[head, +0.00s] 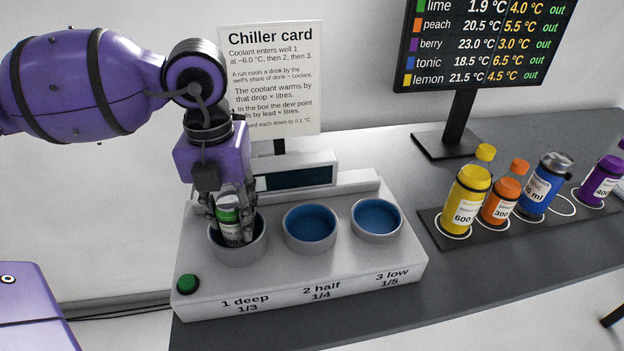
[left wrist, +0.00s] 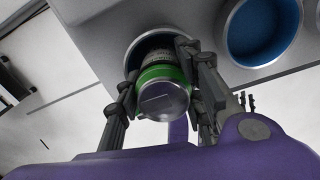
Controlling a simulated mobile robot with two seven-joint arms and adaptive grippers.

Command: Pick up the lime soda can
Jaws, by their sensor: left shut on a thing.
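The lime soda can (head: 229,220) has a green band and a white label, and its lower part is inside the ring of well 1 (head: 238,256). In the left wrist view the can (left wrist: 163,92) shows its silver top and green band, with the blue well behind it. My left gripper (head: 231,213) is above well 1 with its fingers shut on the can from both sides; it also shows in the left wrist view (left wrist: 160,95). The can's bottom is hidden by the well rim. My right gripper is not in view.
Wells 2 (head: 310,228) and 3 (head: 377,221) are empty. A green button (head: 187,284) is at the chiller's front left. A dark tray (head: 436,229) at right holds yellow, orange, blue and purple drinks, with an empty ring. A screen (head: 481,45) stands behind it.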

